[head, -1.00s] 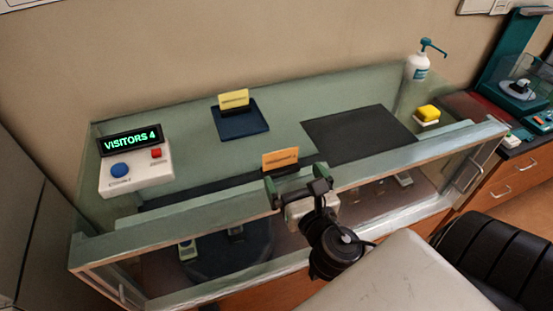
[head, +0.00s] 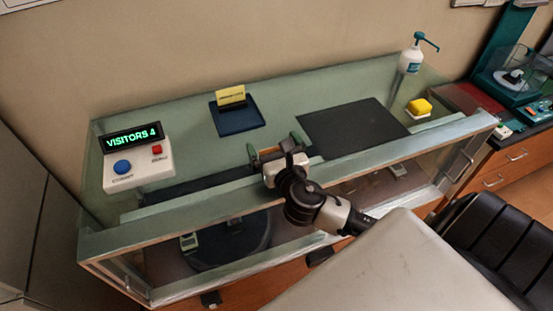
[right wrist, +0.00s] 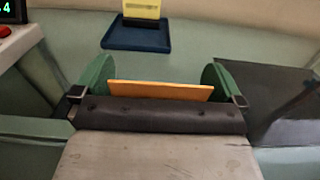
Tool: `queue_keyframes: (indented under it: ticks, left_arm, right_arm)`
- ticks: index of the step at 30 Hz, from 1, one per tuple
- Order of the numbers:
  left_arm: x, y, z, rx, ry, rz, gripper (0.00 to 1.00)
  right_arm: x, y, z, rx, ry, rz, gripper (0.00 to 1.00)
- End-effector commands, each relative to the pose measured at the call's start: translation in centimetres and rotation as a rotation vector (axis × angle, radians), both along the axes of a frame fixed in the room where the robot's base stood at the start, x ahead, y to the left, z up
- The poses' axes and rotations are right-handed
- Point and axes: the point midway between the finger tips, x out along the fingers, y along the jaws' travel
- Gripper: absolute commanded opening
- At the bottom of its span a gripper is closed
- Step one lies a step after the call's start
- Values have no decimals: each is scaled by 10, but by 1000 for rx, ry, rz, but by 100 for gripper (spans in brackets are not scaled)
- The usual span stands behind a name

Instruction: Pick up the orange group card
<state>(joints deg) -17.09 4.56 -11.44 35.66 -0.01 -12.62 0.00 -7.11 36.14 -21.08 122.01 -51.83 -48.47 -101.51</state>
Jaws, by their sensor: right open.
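The orange card (right wrist: 160,90) shows in the right wrist view as a thin orange strip between the two green fingers of my right gripper (right wrist: 158,88). The fingers are apart, with gaps to the card on both sides, the left gap looking smaller. The lower part of the card is hidden behind the gripper's dark palm edge. In the head view my right gripper (head: 278,152) is over the near part of the glass case's top; a small bit of orange (head: 270,151) shows between its fingers. My left gripper is not in view.
A yellow card (head: 231,96) stands on a dark blue tray (head: 238,120) behind. A counter box reading "VISITORS 4" (head: 133,137) is at left. The case's front rail (head: 160,225) runs below my arm.

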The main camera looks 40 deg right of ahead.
Motion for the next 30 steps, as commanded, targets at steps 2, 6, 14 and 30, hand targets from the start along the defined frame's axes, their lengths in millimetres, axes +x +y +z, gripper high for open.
queue_keyframes:
  ticks: [2, 6, 14, 30]
  left_arm:
    - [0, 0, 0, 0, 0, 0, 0]
    - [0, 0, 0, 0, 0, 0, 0]
    - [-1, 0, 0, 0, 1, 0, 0]
    - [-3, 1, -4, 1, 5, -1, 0]
  right_arm:
    - [0, 0, 0, 0, 0, 0, 97]
    - [0, 0, 0, 0, 0, 0, 76]
    - [0, 0, 0, 0, 0, -1, 63]
    - [-11, -12, 48, -5, 0, -1, 63]
